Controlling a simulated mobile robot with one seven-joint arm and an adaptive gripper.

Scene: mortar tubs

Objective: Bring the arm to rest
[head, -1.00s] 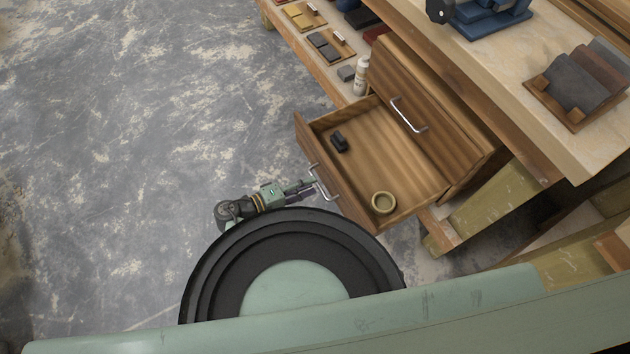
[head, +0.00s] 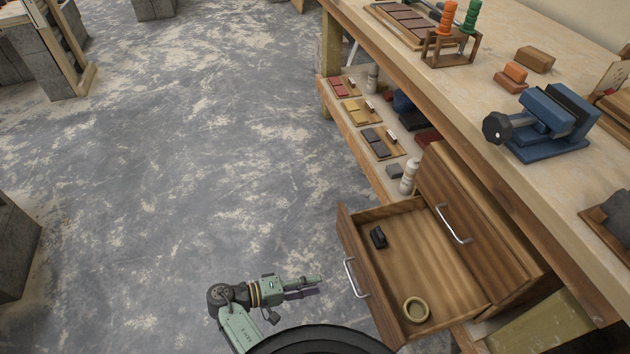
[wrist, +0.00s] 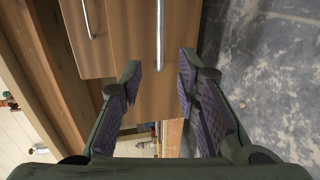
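My gripper (head: 319,285) is at the end of my green arm, low in the head view. It is just left of the open drawer's metal handle (head: 354,278), with a small gap of floor between them. In the wrist view my gripper (wrist: 160,68) has its two fingers spread, with nothing held between them. Beyond them is the wooden drawer front (wrist: 165,98), and the handle (wrist: 160,35) runs in line with the gap between the fingers.
The workbench (head: 445,85) carries a blue vise (head: 545,125). A lower shelf holds sample boards and a bottle (head: 409,176). The floor (head: 200,170) left of the drawer is clear.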

